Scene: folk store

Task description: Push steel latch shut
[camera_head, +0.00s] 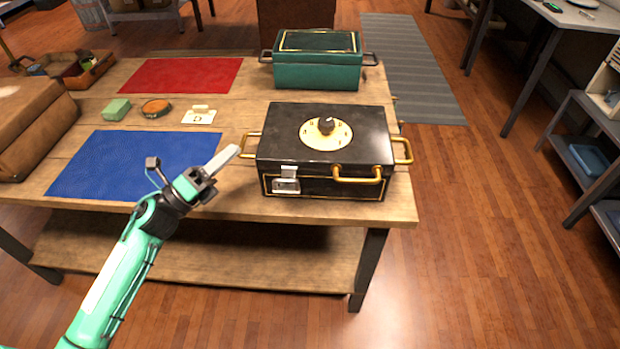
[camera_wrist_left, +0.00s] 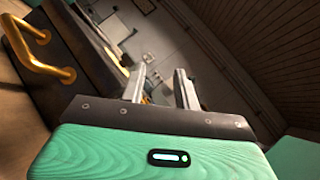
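A black box (camera_head: 328,147) with brass trim and handles stands near the front right of the wooden table. A small steel latch (camera_head: 287,182) sits on the left part of its front face. I cannot tell how far the latch is swung. My left gripper (camera_head: 228,158) is left of the box and the latch, apart from both, pointing up and right near the box's left handle (camera_head: 248,146). In the left wrist view its two fingers (camera_wrist_left: 160,85) stand apart with nothing between them. The box's dark side and a brass handle (camera_wrist_left: 40,65) show there at the left. My right gripper is out of view.
A teal box (camera_head: 317,68) stands behind the black one. A blue mat (camera_head: 130,160), a red mat (camera_head: 180,74), a green block (camera_head: 116,109), a round tin (camera_head: 156,108) and a card (camera_head: 199,117) lie to the left.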

